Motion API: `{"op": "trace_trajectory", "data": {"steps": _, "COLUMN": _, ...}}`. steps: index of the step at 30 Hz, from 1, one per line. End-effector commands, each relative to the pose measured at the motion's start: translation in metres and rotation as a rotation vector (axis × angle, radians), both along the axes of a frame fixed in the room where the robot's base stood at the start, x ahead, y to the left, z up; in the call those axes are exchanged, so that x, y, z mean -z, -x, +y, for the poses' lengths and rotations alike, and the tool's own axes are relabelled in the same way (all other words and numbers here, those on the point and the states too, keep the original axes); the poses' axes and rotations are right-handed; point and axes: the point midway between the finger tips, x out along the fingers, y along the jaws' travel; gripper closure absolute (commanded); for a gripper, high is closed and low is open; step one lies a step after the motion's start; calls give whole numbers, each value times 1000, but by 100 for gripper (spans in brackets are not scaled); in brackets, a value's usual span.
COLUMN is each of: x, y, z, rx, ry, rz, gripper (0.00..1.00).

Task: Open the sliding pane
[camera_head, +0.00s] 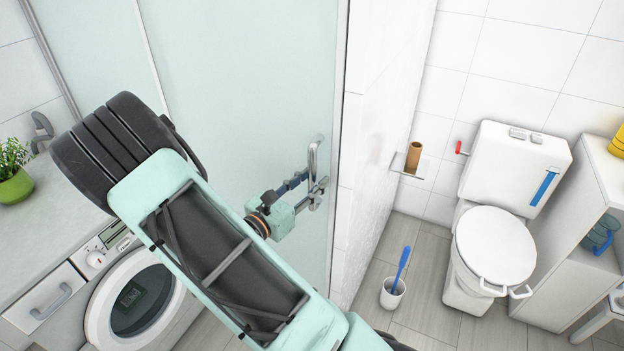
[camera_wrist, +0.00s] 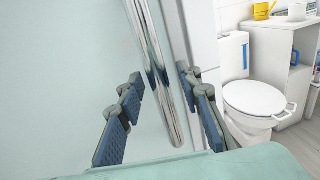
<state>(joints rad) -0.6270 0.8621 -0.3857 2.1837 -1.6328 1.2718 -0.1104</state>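The sliding pane (camera_head: 240,80) is a pale frosted glass panel with a metal edge on its right. A chrome bar handle (camera_head: 313,160) stands upright near that edge. In the wrist view the handle (camera_wrist: 155,45) runs down between the two blue-padded fingers of my gripper (camera_wrist: 160,78). Gaps show between the fingers and the bar, so my gripper is open around it. In the head view my gripper (camera_head: 304,188) is at the handle, and my arm hides part of the pane. The pane looks closed against the white wall edge.
A washing machine (camera_head: 140,300) under a counter (camera_head: 50,215) with a potted plant (camera_head: 14,172) stands at the left. A toilet (camera_head: 495,245), a brush in a holder (camera_head: 393,292) and a white shelf (camera_head: 575,240) are at the right. Some floor is clear before the wall.

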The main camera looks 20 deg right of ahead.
Motion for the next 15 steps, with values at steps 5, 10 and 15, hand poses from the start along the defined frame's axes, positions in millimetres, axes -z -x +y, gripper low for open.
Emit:
{"op": "trace_trajectory", "data": {"steps": 5, "x": 0, "y": -2, "z": -4, "rx": 0, "ry": 0, "rz": 0, "gripper": 68}}
{"op": "trace_trajectory", "data": {"steps": 10, "x": 0, "y": -2, "z": -3, "rx": 0, "ry": 0, "rz": 0, "gripper": 70}}
{"op": "trace_trajectory", "data": {"steps": 15, "x": 0, "y": -1, "z": -3, "rx": 0, "ry": 0, "rz": 0, "gripper": 88}}
